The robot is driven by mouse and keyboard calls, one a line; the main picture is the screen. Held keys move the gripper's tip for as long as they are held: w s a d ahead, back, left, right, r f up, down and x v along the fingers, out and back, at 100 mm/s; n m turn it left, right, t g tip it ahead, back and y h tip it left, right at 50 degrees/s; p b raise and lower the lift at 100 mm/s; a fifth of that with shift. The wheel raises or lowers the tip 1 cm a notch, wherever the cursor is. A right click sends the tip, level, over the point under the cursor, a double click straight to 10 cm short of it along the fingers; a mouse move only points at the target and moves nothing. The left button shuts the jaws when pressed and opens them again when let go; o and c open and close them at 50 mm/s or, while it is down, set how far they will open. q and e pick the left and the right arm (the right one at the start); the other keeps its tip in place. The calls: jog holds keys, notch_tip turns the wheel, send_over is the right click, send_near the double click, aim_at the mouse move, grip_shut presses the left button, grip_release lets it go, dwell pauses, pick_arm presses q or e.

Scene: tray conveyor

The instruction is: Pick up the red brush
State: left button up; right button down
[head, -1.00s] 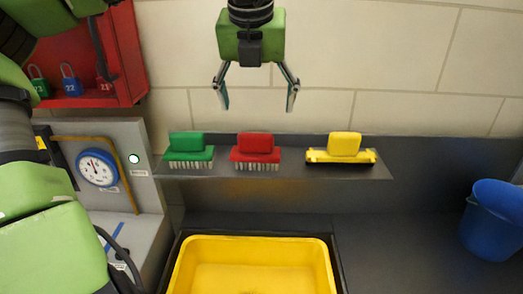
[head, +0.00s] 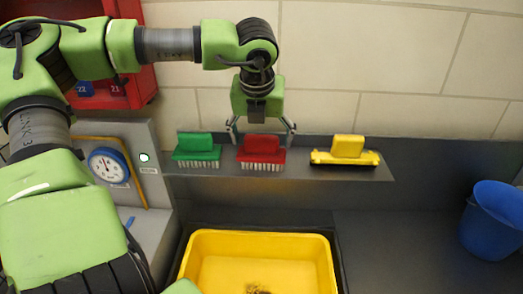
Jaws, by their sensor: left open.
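The red brush (head: 262,152) stands on a dark shelf with its bristles down, between a green brush and a yellow squeegee-like tool. My left gripper (head: 261,130) is open, pointing down, directly over the red brush. Its two fingers reach down on either side of the brush's upper part; I cannot tell whether they touch it. My right gripper is not in the view.
The green brush (head: 197,150) is close on the left, the yellow tool (head: 346,150) farther right on the same shelf (head: 300,172). A yellow bin (head: 320,250) stands below, with something brown inside. A blue bucket (head: 492,222) is at the right. A gauge (head: 108,166) is at the left.

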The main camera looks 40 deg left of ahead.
pick_arm(q)
jog(key=shift+s+d, duration=0.1)
jog(key=c, duration=1.2)
jog(key=shift+c, duration=0.2)
jog(key=shift+r, duration=0.15)
jog(key=shift+r, duration=0.6)
jog(key=s+d+r+b, duration=0.6)
jog(key=s+d+r, duration=0.3)
jog(key=s+r, duration=0.1)
jog(key=shift+b+v, duration=0.3)
jog(key=shift+v, duration=0.55)
jog(key=shift+s+a, duration=0.1)
jog(key=shift+a, duration=0.15)
